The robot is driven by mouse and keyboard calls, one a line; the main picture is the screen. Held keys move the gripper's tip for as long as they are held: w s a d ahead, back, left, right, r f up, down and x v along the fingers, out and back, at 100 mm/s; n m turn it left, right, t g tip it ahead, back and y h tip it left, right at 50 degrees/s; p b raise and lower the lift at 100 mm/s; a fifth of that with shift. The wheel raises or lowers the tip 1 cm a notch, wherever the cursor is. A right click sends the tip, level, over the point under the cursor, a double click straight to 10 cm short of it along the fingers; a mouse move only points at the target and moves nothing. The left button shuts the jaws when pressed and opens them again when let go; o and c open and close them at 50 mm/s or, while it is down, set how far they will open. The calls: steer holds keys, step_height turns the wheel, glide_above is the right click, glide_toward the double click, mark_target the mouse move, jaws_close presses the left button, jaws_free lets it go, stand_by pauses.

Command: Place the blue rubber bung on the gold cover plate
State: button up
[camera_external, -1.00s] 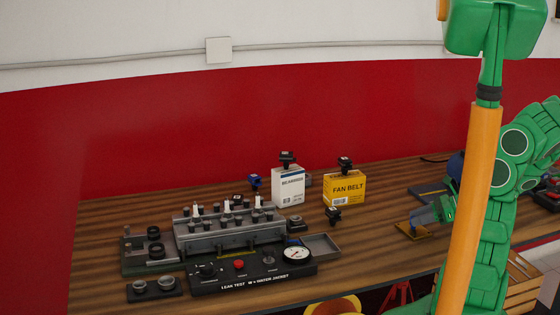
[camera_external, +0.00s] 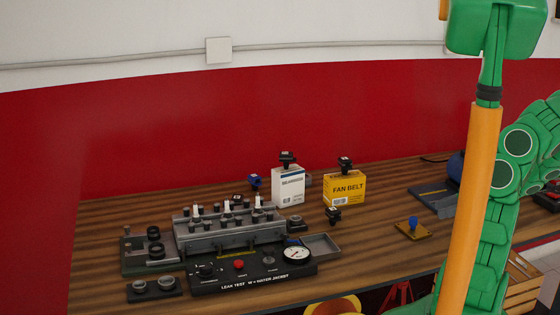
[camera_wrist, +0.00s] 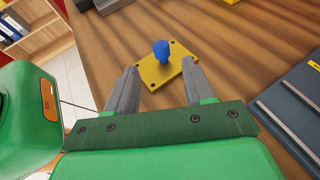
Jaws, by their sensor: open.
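A blue rubber bung (camera_external: 413,221) stands on the gold cover plate (camera_external: 404,232) on the right part of the workbench. In the wrist view the bung (camera_wrist: 161,52) sits upright on the upper middle of the flat gold plate (camera_wrist: 153,77), which has small dark holes near its corners. My gripper (camera_wrist: 160,83) is open and empty, its two grey fingers apart, with the plate and bung beyond and between the fingertips. The bung is clear of both fingers. In the external view the gripper is hidden behind my arm.
A dark blue flat unit (camera_external: 437,199) lies behind the plate and shows at right in the wrist view (camera_wrist: 295,110). A yellow fan belt box (camera_external: 345,190), a white box (camera_external: 288,186) and a leak test panel (camera_external: 252,270) stand to the left. Bare wood lies around the plate.

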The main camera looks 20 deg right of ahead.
steer(key=v, duration=0.3)
steer(key=shift+d+r, duration=0.1)
steer(key=shift+d, duration=0.1)
steer(key=s+a+r+n+g+h, duration=0.2)
steer(key=a+r+n+g, duration=0.3)
steer(key=a, duration=0.4)
steer(key=s+a+r+n+g+h, duration=0.2)
steer(key=s+a+r+n+g, duration=0.15)
steer(key=a+n, duration=0.5)
steer(key=s+a+r+n+h, duration=0.2)
steer(key=s+r+n+h, duration=0.1)
steer(key=s, duration=0.4)
steer(key=s+a+r+n+h, duration=0.3)
steer(key=s+n+h, duration=0.2)
steer(key=s+n, duration=0.2)
steer(key=shift+a, duration=0.2)
